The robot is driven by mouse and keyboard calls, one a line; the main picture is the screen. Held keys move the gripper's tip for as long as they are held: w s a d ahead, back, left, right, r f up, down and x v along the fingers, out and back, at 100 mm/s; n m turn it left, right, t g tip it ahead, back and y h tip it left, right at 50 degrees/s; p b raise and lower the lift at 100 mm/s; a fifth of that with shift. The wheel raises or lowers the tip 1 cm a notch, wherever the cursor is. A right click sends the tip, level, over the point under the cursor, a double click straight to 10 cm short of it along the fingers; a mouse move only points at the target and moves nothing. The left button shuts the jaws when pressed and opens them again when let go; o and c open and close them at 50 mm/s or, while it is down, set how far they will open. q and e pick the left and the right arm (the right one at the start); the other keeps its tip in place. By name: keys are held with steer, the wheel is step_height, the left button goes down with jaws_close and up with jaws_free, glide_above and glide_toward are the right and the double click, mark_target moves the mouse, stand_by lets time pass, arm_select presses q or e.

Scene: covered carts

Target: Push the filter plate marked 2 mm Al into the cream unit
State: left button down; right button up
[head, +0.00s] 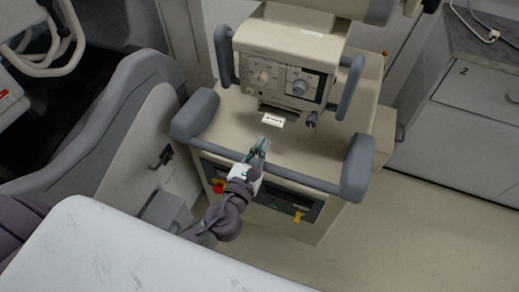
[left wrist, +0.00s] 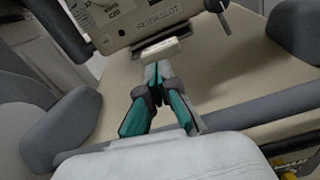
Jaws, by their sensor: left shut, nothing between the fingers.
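The cream unit (head: 285,62) stands on a cream cart top in the head view, with dials on its front face. The filter plate (head: 273,120) sticks out from below that front face, its pale labelled end towards me; the label is too small to read. It also shows in the left wrist view (left wrist: 160,50), just beyond my fingertips. My left gripper (head: 263,146) is shut and empty, pointing at the plate's outer end. In the left wrist view the fingertips (left wrist: 152,78) lie close to that end; I cannot tell whether they touch it. My right gripper is not in view.
Grey padded handles (head: 357,167) edge the cart, and a grey rail runs along its front. A dark knob or key (head: 311,120) hangs right of the plate. A white padded surface (head: 120,250) fills the near left. Floor at the right is clear.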

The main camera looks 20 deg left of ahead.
mark_target(271, 127)
arm_select(q)
steer(key=shift+w+d, duration=0.15)
steer(key=shift+w, duration=2.1)
steer(key=shift+w, duration=0.9)
steer(key=shift+s, duration=0.1)
steer(key=s, duration=1.5)
steer(key=s+a+f+n+g+y+p, duration=0.1)
steer(key=s+a+f+n+g, duration=0.3)
steer(key=f, duration=0.7)
steer(key=s+a+f+n+g+p, duration=0.1)
steer(key=a+f+n+g, duration=0.15)
steer(key=f+n, duration=0.65)
steer(key=s+a+f+n+g+y+p, duration=0.1)
steer(key=s+a+f+n+g, duration=0.2)
steer(key=f, duration=1)
steer(key=s+f+n+g, duration=0.3)
steer(key=s+f+n, duration=0.3)
steer(key=s+n, duration=0.3)
steer(key=s+f+n+g+h+p, duration=0.1)
steer(key=s+f+n+g, duration=0.3)
steer(key=s+f+n, duration=0.3)
steer(key=s+d+n, duration=0.1)
steer(key=s+n, duration=0.2)
steer(key=s, duration=0.3)
steer(key=shift+f+p, duration=0.15)
steer(key=shift+p, duration=0.15)
